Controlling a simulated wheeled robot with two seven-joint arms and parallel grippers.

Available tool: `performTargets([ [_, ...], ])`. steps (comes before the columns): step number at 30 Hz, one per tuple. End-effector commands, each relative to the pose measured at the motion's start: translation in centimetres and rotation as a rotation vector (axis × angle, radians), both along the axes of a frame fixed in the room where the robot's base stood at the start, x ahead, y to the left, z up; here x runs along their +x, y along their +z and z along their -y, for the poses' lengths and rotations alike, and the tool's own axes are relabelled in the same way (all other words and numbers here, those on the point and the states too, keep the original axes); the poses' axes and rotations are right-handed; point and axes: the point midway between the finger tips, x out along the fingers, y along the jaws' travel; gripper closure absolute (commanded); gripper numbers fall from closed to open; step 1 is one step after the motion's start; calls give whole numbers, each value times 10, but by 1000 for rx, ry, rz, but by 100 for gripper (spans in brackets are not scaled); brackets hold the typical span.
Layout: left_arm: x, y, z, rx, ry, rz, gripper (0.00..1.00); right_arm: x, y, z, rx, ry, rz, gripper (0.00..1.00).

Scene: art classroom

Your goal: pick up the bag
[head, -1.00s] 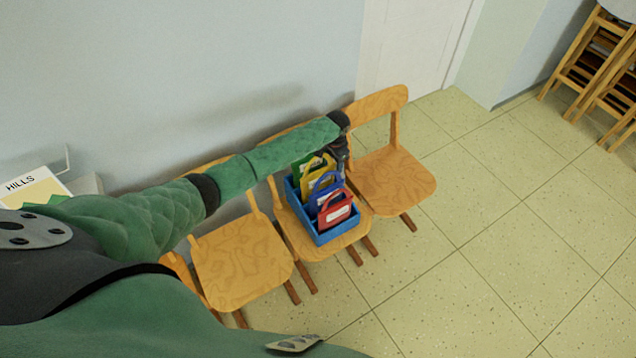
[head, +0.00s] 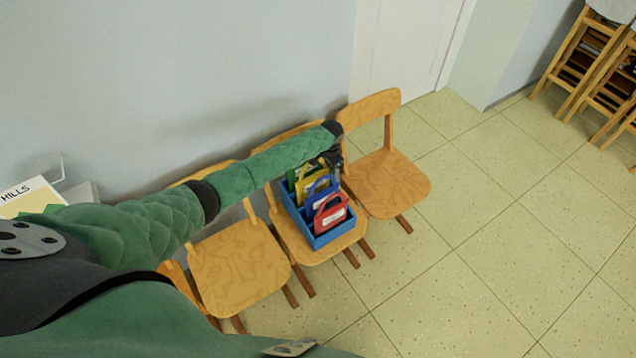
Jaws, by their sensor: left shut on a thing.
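Several small bags stand in a row in an open blue crate (head: 317,241) on the middle chair. The red bag (head: 331,218) is at the near end. The blue bag (head: 318,196) is behind it, then the yellow bag (head: 308,184), with a green bag (head: 292,177) at the far left, partly hidden by my arm. My left gripper (head: 335,164) reaches down at the far right side of the crate and is shut, apparently on the yellow bag's handle. The fingertips are small and dark, so the exact grip is hard to see. My right gripper is out of view.
The crate's chair (head: 349,238) stands between a left chair (head: 238,268) and a right chair (head: 388,183), along the wall. Open tiled floor (head: 480,240) lies to the right. Wooden stools (head: 585,60) stand at the far right.

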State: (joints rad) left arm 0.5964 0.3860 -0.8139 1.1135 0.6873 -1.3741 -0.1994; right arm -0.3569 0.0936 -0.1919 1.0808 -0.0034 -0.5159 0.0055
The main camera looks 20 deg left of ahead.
Motion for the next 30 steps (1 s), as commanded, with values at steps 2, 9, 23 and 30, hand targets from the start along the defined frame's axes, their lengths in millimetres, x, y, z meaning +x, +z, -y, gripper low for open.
performTargets([
  [2,0,1,0,-1,0,1,100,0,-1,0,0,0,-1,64],
  [9,1,28,-1,0,0,4,100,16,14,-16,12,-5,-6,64],
  [23,0,95,0,-1,-1,1,100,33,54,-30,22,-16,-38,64],
  [30,0,101,0,0,0,0,100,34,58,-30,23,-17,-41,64],
])
